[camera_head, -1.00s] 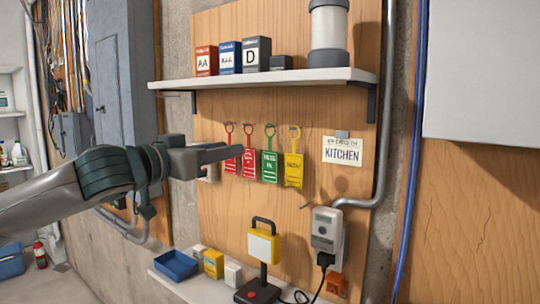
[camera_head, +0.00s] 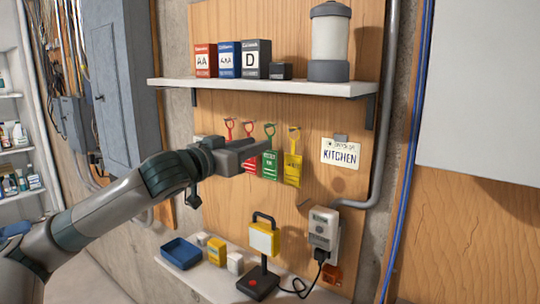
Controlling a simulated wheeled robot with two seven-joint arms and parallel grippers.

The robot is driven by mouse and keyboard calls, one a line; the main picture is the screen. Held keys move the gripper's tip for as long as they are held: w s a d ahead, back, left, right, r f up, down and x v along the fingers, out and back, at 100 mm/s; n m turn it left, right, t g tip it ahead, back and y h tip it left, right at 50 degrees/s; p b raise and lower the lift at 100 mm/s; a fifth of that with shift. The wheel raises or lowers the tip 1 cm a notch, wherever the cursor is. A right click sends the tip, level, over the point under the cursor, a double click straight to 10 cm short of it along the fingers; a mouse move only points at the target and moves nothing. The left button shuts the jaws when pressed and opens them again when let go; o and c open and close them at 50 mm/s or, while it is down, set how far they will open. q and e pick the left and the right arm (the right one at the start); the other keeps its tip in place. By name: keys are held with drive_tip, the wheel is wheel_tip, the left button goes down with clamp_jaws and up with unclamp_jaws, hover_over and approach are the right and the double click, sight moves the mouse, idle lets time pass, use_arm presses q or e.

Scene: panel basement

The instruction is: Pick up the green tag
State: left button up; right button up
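The green tag (camera_head: 270,165) hangs from a hook on the wooden panel, between the red tags and the yellow tag (camera_head: 292,170). My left gripper (camera_head: 262,146) is in front of the panel at the height of the tags. My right gripper is not in view.
A shelf (camera_head: 260,86) with battery boxes and a lantern (camera_head: 330,42) juts out above the tags. Below, a ledge holds a blue tray (camera_head: 181,254), small boxes and a yellow work light (camera_head: 264,240). A KITCHEN sign (camera_head: 341,153) and a grey meter box (camera_head: 323,230) are at the right.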

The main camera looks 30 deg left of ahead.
sight(270, 152)
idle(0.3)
use_arm(q)
drive_tip(key=shift+w+r+p, duration=0.1)
drive_tip(key=shift+w+p, duration=0.7)
drive_tip(key=shift+p, duration=0.1)
drive_tip(key=w, duration=0.1)
drive_tip(key=w+p, duration=0.2)
drive_tip(key=shift+w+d+f, duration=0.15)
drive_tip(key=shift+w+f, duration=0.15)
drive_tip(key=shift+c, duration=0.6)
clamp_jaws()
